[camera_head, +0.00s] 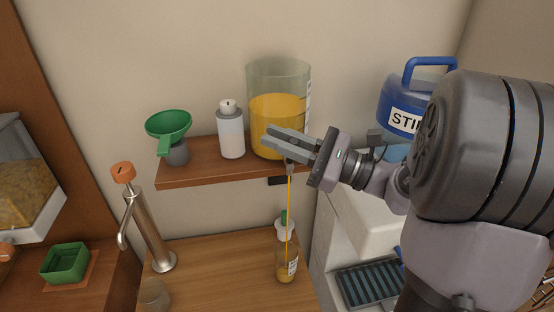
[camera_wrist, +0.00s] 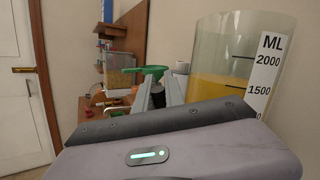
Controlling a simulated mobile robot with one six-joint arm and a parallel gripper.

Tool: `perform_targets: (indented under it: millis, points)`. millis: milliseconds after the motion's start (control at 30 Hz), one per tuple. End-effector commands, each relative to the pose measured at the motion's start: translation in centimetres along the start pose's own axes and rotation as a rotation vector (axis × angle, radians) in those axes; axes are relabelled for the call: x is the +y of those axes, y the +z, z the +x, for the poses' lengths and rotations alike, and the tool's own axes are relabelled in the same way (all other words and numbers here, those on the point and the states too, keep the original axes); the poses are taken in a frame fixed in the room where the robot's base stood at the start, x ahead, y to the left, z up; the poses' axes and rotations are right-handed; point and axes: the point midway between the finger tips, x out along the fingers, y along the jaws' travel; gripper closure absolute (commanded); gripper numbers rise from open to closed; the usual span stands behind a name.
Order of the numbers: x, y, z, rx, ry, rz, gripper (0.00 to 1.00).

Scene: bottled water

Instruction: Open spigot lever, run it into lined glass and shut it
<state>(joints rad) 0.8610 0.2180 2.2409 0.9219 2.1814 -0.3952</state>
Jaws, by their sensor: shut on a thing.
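A clear dispenser (camera_head: 278,105) of orange liquid stands on the wooden shelf. It also shows in the wrist view (camera_wrist: 245,62) with an ML scale. My gripper (camera_head: 284,143) is in front of its lower part, jaws shut on what seems to be the spigot lever, which my fingers hide. The fingers also show in the wrist view (camera_wrist: 158,95). A thin orange stream (camera_head: 289,205) falls from below the fingers into a clear glass (camera_head: 293,267) with a white label. Orange liquid shows low in the glass. Its line is too small to make out.
A green funnel (camera_head: 168,125) and a white bottle (camera_head: 231,135) stand left on the shelf (camera_head: 205,172). A blue jug (camera_head: 403,95) is at right. A metal tap (camera_head: 150,232), an empty-looking clear glass (camera_head: 154,293) and a green dish (camera_head: 65,262) are lower left.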

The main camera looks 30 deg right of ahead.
Motion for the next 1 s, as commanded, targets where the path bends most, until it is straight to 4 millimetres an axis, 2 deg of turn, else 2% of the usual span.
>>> perform_targets:
  millis: [33, 400, 433, 467, 867, 1000]
  points:
    - [0.3, -0.5, -0.2, -0.005, 0.003, -0.012, 1.00]
    - [0.3, 0.1, -0.1, -0.015, 0.003, -0.028, 1.00]
    - [0.3, 0.1, -0.1, -0.015, 0.003, -0.028, 0.80]
    - [0.3, 0.1, -0.1, -0.015, 0.003, -0.027, 0.77]
    - [0.2, 0.1, -0.1, -0.016, 0.002, -0.027, 0.77]
    - [0.2, 0.0, -1.1, -0.015, 0.000, -0.027, 0.77]
